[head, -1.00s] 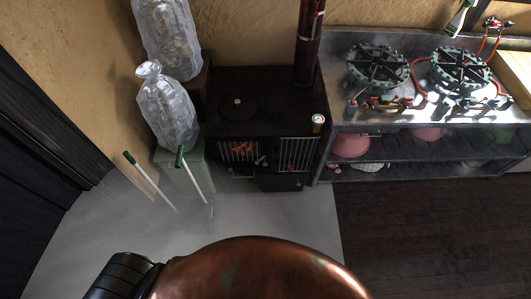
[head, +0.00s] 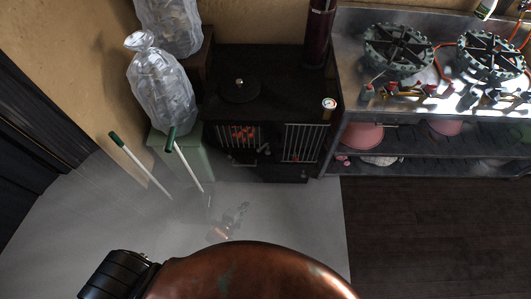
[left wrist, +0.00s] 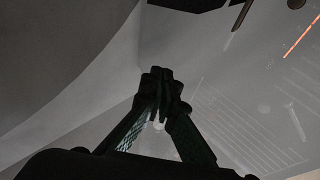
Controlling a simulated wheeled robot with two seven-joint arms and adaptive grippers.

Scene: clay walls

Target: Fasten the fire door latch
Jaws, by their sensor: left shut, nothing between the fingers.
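The black stove (head: 284,85) stands against the wall in the head view. Its front has a barred left part with orange glow behind it (head: 243,132) and a barred right part (head: 300,143). A small dark latch-like fitting (head: 264,149) sits between them; it is too small to tell how it stands. My left gripper (left wrist: 160,76) shows in the left wrist view, its dark fingertips together and empty, over a grey surface with faint bar-like marks. In the head view I cannot make out its fingers. My right gripper is not in view.
A metal bench with burners (head: 398,50) is right.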

